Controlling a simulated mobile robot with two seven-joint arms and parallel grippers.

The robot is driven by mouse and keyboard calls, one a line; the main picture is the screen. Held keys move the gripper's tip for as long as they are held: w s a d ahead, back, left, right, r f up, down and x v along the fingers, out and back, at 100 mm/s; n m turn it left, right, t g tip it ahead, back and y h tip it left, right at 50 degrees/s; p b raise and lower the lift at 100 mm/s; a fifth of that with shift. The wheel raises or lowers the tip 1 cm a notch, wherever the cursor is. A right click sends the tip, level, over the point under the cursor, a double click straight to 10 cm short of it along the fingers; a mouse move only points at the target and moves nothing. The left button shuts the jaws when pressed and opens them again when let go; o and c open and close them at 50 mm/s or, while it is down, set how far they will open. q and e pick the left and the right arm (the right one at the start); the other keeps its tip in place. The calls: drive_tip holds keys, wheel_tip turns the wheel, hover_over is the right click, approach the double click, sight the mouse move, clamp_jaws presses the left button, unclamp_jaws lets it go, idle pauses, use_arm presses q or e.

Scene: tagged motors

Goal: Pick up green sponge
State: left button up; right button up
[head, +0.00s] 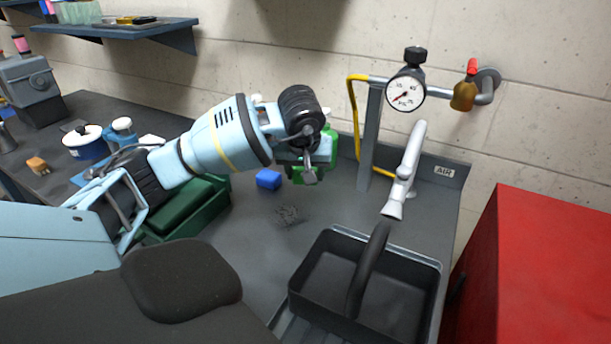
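My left arm comes in from the left, and its gripper (309,174) points down over the back of the grey worktop. The gripper's fingers are small and partly hidden by the wrist, so I cannot tell whether they are open or shut. A bright green object (331,146) shows just behind and beside the gripper, mostly covered by it. I cannot tell whether this is the green sponge, or whether the gripper touches it. My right gripper is not in view.
A black tote with a handle (419,305) stands at the front right. A dark green box (205,212) sits under my arm. A red cabinet (550,270) is at right. Metal shavings (289,215) lie mid-worktop.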

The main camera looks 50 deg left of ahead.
use_arm(q)
wheel_tip(320, 180, up, 8)
drive_tip(key=shift+r, duration=0.1)
idle(0.4)
drive_tip(key=o, duration=0.3)
drive_tip(key=shift+c, duration=0.9)
drive_tip(key=shift+w, duration=0.1)
